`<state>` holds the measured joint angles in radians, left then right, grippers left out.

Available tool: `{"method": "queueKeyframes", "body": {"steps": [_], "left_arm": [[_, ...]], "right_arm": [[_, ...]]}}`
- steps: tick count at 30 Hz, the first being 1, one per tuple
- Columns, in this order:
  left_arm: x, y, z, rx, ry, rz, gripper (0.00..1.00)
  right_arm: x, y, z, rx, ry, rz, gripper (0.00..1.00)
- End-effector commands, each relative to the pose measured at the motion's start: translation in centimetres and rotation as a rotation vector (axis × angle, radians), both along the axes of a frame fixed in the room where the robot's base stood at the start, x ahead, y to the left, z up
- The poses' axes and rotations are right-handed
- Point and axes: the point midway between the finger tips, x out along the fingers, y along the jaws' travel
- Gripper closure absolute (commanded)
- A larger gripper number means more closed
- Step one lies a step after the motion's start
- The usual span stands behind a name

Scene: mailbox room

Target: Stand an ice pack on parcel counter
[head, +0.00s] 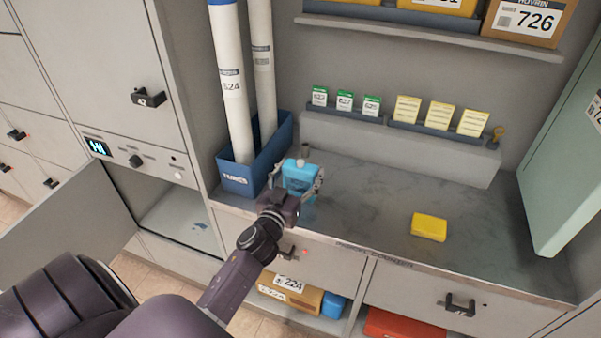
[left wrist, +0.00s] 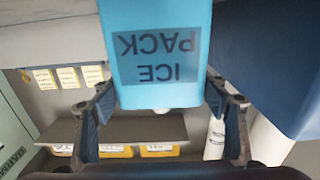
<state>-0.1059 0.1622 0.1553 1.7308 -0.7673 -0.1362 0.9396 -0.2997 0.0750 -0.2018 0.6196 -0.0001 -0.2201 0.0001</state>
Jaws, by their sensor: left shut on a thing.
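The blue ice pack (head: 300,176) is in my left gripper (head: 297,190), at the left part of the grey parcel counter (head: 371,205). It looks roughly upright in the head view, with a finger at each side. I cannot tell whether its base touches the counter. In the left wrist view the ice pack (left wrist: 160,50) fills the top middle, its "ICE PACK" label upside down, between the fingers of my left gripper (left wrist: 163,105). My right gripper is in neither view.
A blue bin (head: 258,155) with tall white tubes (head: 232,85) stands close left of the pack. A yellow block (head: 429,227) lies on the counter to the right. Small green and yellow cards line a ledge (head: 400,140) behind. An open locker door (head: 70,225) is at left.

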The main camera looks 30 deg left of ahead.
Motion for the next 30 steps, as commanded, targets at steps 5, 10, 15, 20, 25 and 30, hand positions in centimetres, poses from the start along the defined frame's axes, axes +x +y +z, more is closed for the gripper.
{"method": "queueKeyframes", "body": {"steps": [5,10,15,20,25,30], "left_arm": [[0.1,0.0,0.3,0.001,-0.004,-0.001,0.67],[0.0,0.0,-0.2,0.000,-0.001,0.000,0.30],[0.0,0.0,-0.1,0.000,-0.001,0.000,0.14],[0.0,0.0,-0.1,0.000,-0.001,0.000,0.14],[0.0,0.0,0.4,0.001,-0.001,0.000,0.14],[-2.4,-0.6,-0.1,-0.001,0.001,0.000,0.14]], "right_arm": [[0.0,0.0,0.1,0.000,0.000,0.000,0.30],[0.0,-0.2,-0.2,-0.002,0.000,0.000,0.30],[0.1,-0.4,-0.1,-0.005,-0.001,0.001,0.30],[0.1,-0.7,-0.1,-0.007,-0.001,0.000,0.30],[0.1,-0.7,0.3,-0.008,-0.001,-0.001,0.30],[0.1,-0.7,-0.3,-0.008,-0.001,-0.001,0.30]]}}
